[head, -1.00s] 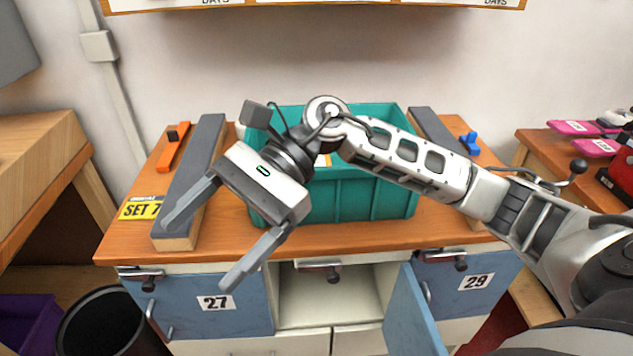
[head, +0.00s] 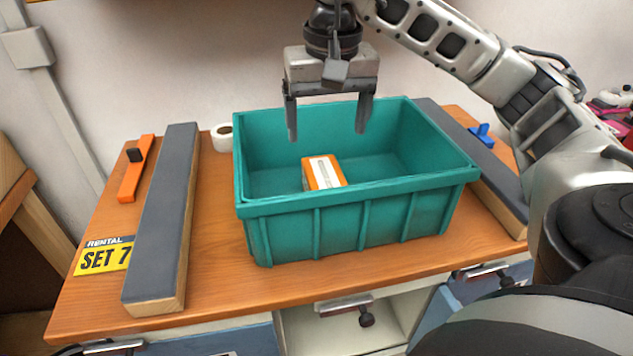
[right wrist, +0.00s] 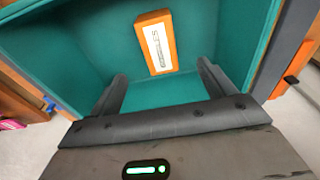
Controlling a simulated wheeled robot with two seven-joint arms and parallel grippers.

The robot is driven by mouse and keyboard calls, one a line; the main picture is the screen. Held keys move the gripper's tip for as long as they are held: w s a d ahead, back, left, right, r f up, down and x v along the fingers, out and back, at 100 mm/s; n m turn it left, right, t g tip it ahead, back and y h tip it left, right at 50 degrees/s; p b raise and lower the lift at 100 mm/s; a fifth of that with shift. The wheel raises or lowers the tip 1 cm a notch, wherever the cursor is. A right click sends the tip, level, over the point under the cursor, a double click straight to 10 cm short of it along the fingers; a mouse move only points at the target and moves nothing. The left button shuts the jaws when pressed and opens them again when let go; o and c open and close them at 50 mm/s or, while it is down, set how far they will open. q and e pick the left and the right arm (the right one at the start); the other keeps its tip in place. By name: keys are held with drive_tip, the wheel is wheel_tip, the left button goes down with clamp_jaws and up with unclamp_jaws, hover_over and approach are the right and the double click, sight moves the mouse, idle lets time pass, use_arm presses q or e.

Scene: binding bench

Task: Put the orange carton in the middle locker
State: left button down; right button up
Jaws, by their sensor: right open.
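The orange carton (head: 323,173) with a white label lies inside the teal crate (head: 350,205) on the bench; it also shows in the right wrist view (right wrist: 156,42). My right gripper (head: 328,135) is open and empty, pointing down above the crate, apart from the carton. In the right wrist view its two fingers (right wrist: 160,85) point toward the crate's inside, with the carton beyond them. The middle locker (head: 335,328) is under the bench front and open, its blue door (head: 437,318) swung out to the right. Its lower part is cut off. My left gripper is not in view.
Dark-topped wooden bars stand left (head: 165,210) and right (head: 480,165) of the crate. An orange clamp (head: 136,170), a yellow SET 7 sign (head: 104,258) and a white roll (head: 222,137) are on the bench. Latches (head: 345,306) stick out along its front edge.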

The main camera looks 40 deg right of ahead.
sight(325, 174)
drive_tip(key=f, duration=0.6)
drive_tip(key=shift+w+d+f, duration=0.2)
drive_tip(key=shift+f, duration=0.2)
drive_tip(key=shift+w+d+f, duration=0.1)
drive_tip(key=shift+w+f, duration=0.1)
drive_tip(key=shift+f, duration=0.65)
drive_tip(key=shift+w+d+f, duration=0.15)
drive_tip(key=shift+f, duration=0.75)
drive_tip(key=shift+w+d+f, duration=0.1)
drive_tip(key=shift+w+f, duration=0.1)
drive_tip(key=shift+f, duration=0.65)
drive_tip(key=c, duration=1.2)
